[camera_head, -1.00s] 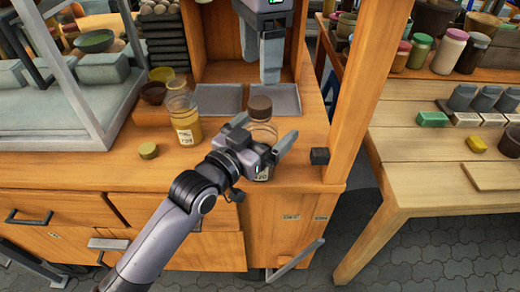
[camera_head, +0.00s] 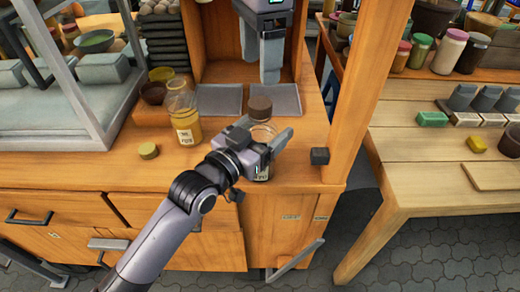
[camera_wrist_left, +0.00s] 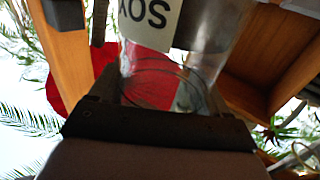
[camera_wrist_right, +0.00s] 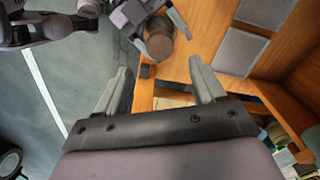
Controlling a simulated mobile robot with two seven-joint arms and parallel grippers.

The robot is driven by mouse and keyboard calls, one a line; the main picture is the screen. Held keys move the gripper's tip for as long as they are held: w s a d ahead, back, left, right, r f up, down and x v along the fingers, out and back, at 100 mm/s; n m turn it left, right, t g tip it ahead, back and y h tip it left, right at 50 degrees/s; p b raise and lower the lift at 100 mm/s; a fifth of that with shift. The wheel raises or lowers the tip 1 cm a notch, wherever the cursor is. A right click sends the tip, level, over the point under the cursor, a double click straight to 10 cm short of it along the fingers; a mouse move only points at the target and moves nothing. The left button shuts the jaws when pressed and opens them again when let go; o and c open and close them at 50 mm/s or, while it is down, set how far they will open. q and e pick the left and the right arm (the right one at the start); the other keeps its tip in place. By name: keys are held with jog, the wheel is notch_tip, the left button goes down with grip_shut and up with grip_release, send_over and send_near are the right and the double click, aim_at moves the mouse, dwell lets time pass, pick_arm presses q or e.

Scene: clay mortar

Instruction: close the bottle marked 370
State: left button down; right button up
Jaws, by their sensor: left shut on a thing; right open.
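A clear glass bottle (camera_head: 264,132) with a brown cap (camera_head: 260,108) on top stands on the wooden counter. My left gripper (camera_head: 266,146) is shut around its body and hides part of its label. In the left wrist view the bottle (camera_wrist_left: 172,70) stands between the fingers, its label cut off. The brown cap also shows in the right wrist view (camera_wrist_right: 160,43). A second bottle (camera_head: 184,108), holding yellow stuff, stands to the left with no lid visible on it. Neither label reads surely. A yellow-green lid (camera_head: 148,151) lies near it. My right gripper (camera_head: 271,72) is open and empty, above and behind the capped bottle.
Two grey mats (camera_head: 219,99) lie behind the bottles. A wooden post (camera_head: 357,105) and a small dark block (camera_head: 320,156) are to the right. A grey metal frame (camera_head: 90,80) stands at left. The counter front between the lid and my left arm is clear.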

aim_at(260, 102)
jog(key=shift+f, duration=4.05)
jog(key=c, duration=1.1)
jog(key=shift+c, duration=0.2)
